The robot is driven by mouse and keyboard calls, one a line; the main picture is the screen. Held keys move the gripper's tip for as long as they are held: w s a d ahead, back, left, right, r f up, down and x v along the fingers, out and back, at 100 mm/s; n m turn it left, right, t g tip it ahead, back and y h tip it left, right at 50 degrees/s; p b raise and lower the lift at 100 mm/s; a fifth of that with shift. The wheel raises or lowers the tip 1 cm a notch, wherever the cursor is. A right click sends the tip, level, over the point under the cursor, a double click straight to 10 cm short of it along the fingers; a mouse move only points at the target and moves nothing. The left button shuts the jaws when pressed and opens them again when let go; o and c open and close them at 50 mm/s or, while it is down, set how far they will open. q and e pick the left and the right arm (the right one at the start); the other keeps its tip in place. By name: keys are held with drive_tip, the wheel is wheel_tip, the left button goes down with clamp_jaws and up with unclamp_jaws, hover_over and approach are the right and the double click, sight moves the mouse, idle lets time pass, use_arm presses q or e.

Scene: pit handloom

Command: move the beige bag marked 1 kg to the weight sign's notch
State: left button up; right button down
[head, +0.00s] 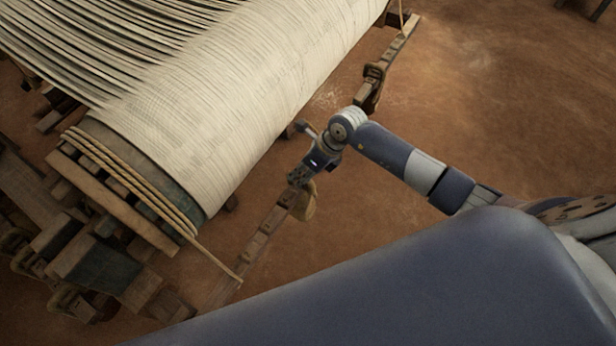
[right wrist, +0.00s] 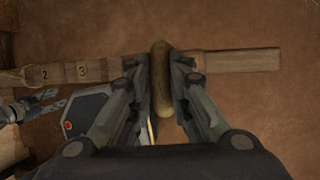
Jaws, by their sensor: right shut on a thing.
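The beige bag (head: 309,203) hangs beside the notched wooden beam (head: 262,235). My right gripper (head: 301,178) is shut on its upper part. In the right wrist view the bag (right wrist: 161,75) stands between both fingers, with the beam (right wrist: 235,60) crossing behind it. The 1 kg mark does not show. Pale plates marked 2 (right wrist: 44,72) and 3 (right wrist: 82,70) sit on the beam to the left of the bag. I cannot make out a weight sign. A grey jaw-like part (right wrist: 38,108) at the left of the wrist view may be my left gripper; its opening is unclear.
The loom's large cloth roll (head: 215,110) lies left of the beam, with cords (head: 130,180) around its near end. A dark piece (head: 372,83) sits on the beam's far part. Bare earth floor (head: 480,110) is open on the right.

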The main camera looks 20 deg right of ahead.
drive_tip(key=shift+w+a+r, duration=0.1)
drive_tip(key=shift+w+a, duration=0.35)
drive_tip(key=shift+w, duration=0.2)
drive_tip(key=shift+a+f+b, duration=0.1)
drive_tip(key=shift+f+b, duration=0.15)
drive_tip(key=shift+b, duration=0.2)
drive_tip(key=shift+f+b, duration=0.5)
drive_tip(key=shift+f, duration=0.1)
drive_tip(key=shift+f, duration=0.25)
drive_tip(key=c, duration=1.4)
unclamp_jaws()
drive_tip(key=shift+s+f, duration=0.2)
drive_tip(key=shift+f, duration=0.05)
drive_tip(key=v, duration=1.2)
